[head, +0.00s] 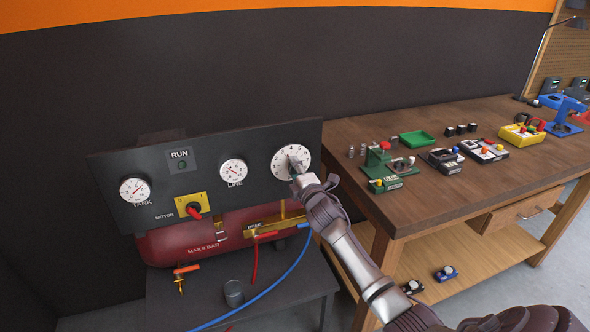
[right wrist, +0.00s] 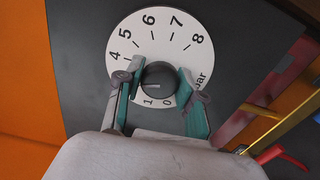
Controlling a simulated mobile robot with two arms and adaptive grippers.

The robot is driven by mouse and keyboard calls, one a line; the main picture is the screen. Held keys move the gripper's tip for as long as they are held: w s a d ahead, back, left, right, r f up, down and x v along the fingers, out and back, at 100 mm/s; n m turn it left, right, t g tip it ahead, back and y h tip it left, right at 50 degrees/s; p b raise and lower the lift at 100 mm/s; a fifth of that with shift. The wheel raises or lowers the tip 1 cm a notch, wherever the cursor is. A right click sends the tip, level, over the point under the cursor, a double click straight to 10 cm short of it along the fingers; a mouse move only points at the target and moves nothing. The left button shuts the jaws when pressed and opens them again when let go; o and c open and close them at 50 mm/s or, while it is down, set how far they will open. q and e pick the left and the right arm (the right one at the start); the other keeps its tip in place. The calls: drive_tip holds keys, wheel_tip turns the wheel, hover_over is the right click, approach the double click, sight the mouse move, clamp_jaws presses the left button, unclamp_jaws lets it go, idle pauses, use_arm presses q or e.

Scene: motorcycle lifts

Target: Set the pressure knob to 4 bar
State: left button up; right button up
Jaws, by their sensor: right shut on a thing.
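The pressure knob is a dark round knob (right wrist: 158,79) at the centre of a white numbered dial (right wrist: 124,38). The dial also shows at the right end of the dark panel in the head view (head: 283,155). My right gripper (right wrist: 157,84) is shut on the knob, with one teal-and-grey finger on each side of it. In the head view my right gripper (head: 298,170) reaches up to the dial and hides part of it. A small pale mark shows on the knob's face, but I cannot tell which number it points to. My left gripper is not in view.
The panel (head: 107,172) also bears TANK (head: 133,190) and LINE (head: 233,172) gauges and a red motor switch (head: 194,211). A red tank (head: 170,245), a red-handled valve and a blue hose (head: 270,284) are below. A wooden workbench (head: 440,195) stands right.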

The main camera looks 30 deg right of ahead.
drive_tip(key=shift+m, duration=1.7)
drive_tip(key=shift+f, duration=0.1)
drive_tip(key=o, duration=1.2)
drive_tip(key=shift+c, duration=0.2)
drive_tip(key=v, duration=1.2)
